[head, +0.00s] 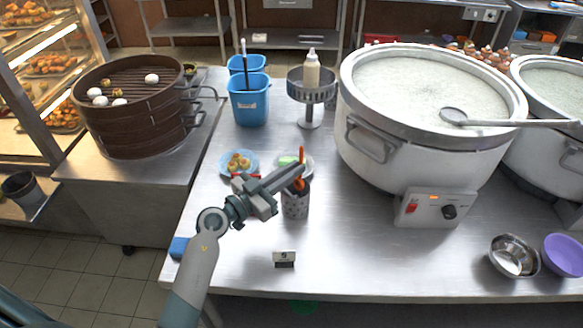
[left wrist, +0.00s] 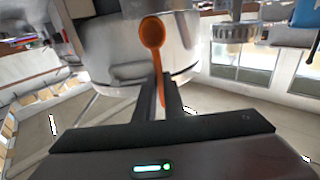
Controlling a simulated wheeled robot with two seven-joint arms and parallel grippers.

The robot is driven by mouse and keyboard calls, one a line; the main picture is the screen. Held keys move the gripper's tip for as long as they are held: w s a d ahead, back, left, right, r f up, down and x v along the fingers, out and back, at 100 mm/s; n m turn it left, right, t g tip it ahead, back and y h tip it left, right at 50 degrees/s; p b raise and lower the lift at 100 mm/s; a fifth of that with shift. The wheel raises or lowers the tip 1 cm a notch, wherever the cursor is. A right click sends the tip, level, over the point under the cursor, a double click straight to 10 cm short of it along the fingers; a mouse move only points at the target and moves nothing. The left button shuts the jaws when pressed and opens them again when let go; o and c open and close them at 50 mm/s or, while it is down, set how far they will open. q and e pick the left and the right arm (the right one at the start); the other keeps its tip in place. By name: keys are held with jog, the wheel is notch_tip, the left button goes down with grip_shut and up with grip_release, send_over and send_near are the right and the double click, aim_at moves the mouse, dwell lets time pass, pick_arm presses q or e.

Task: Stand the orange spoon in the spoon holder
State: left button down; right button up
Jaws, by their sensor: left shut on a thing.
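The orange spoon (head: 301,154) is gripped by my left gripper (head: 298,172), near the middle of the work table. Part of it shows above the fingers and part just below them. In the left wrist view the spoon's round bowl (left wrist: 153,33) is beyond the fingertips, and its handle runs between the two fingers (left wrist: 160,88). The grey perforated spoon holder (head: 295,204) stands upright directly below the gripper in the head view. The fingers hide part of the holder's mouth, so I cannot tell whether the spoon's lower end is inside it. My right gripper is not in view.
A plate of food (head: 239,163) and a plate with a green item (head: 288,161) lie behind the holder. A large white stockpot (head: 375,150) stands to the right. A small sign (head: 284,259) stands in front. The table's front middle is mostly clear.

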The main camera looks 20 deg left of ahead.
pick_arm(q)
jog(key=shift+f+b, duration=0.85)
jog(key=shift+f, duration=1.85)
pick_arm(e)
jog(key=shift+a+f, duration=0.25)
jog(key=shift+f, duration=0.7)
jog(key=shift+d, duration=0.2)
pick_arm(q)
jog(key=c, duration=1.8)
grip_release()
jog(key=shift+o, duration=0.2)
jog(key=shift+s+a, duration=0.1)
jog(key=shift+s, duration=0.05)
jog(key=b, duration=0.3)
send_near(298, 181)
jog(key=v, duration=1)
jog(key=shift+f, duration=0.1)
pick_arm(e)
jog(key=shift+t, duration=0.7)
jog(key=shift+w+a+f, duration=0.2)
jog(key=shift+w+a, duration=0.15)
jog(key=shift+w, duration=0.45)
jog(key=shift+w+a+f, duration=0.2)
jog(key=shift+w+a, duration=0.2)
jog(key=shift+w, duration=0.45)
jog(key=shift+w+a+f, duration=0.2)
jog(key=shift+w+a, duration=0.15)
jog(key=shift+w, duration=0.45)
